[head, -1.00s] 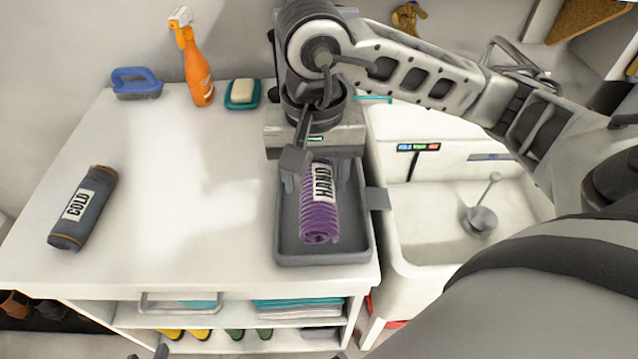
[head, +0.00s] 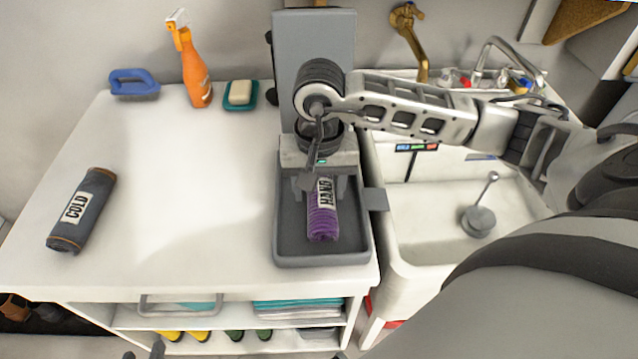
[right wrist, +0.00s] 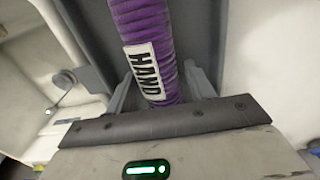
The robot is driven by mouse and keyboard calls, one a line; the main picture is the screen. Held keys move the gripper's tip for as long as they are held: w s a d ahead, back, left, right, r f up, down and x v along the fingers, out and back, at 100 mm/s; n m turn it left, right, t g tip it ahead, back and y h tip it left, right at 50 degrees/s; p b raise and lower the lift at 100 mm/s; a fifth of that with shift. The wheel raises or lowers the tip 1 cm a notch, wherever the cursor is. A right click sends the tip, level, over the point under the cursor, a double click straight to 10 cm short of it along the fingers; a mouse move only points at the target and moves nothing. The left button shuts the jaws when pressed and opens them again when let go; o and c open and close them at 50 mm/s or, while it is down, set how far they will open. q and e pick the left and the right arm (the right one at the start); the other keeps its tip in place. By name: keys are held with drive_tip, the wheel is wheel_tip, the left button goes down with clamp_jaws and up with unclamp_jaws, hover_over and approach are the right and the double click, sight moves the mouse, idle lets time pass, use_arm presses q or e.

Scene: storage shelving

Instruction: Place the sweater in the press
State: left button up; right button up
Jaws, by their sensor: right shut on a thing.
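The sweater is a rolled purple knit bundle (head: 322,224) with a white "HAND" label; it also fills the top of the right wrist view (right wrist: 143,20). My right gripper (head: 322,184) is shut on its far end. The press is a grey tray (head: 322,259) with an upright grey panel (head: 312,40) behind it. The roll is over the tray, inside its outline; whether it touches the floor is unclear. My gripper hides the back of the tray. Two dark tips of my left gripper (head: 144,352) show at the bottom edge, apart and empty.
A brush (head: 135,85), orange spray bottle (head: 192,70) and soap dish (head: 240,95) stand at the back. A sink (head: 440,230) adjoins on the right. The counter's middle is clear.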

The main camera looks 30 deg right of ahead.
sight(319, 186)
drive_tip(key=shift+f, duration=0.15)
drive_tip(key=o, duration=1.2)
drive_tip(key=shift+c, duration=0.2)
drive_tip(key=shift+r, duration=0.25)
wheel_tip(319, 186, up, 12)
